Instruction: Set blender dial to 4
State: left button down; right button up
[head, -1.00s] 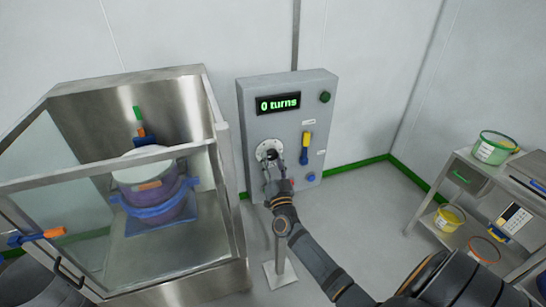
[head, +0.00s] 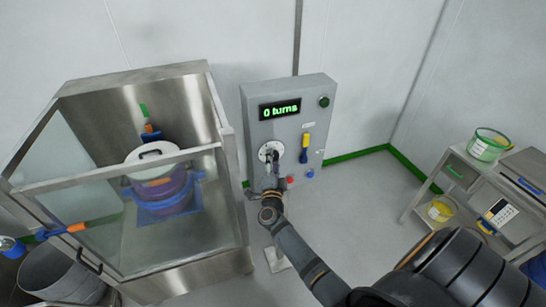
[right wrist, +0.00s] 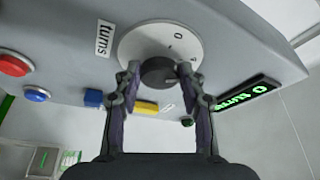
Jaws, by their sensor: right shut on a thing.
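The blender dial is a dark knob (right wrist: 158,72) on a round pale plate (right wrist: 150,42), on the front of a grey control box (head: 290,100). The plate also shows in the head view (head: 270,150). My right gripper (right wrist: 158,76) is shut on the knob, one finger at each side; in the head view the gripper (head: 271,160) covers most of the dial. The display (head: 280,109) reads "0 turns". A "0" mark shows on the plate in the right wrist view; other marks are too small to read surely. My left gripper is not in view.
The box also bears a yellow and blue lever (head: 305,148), a red button (head: 290,180), a blue button (head: 310,173) and a dark green button (head: 324,101). A metal-framed glass enclosure (head: 228,150) with a drum stands left. A shelf cart (head: 440,180) stands right.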

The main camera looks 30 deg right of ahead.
jog(key=shift+m, duration=0.3)
dwell(0.4)
jog(key=o, duration=1.2)
jog(key=shift+c, duration=0.2)
jog(key=shift+s, duration=0.1)
jog(key=v, duration=1.2)
jog(key=shift+a+r, duration=0.1)
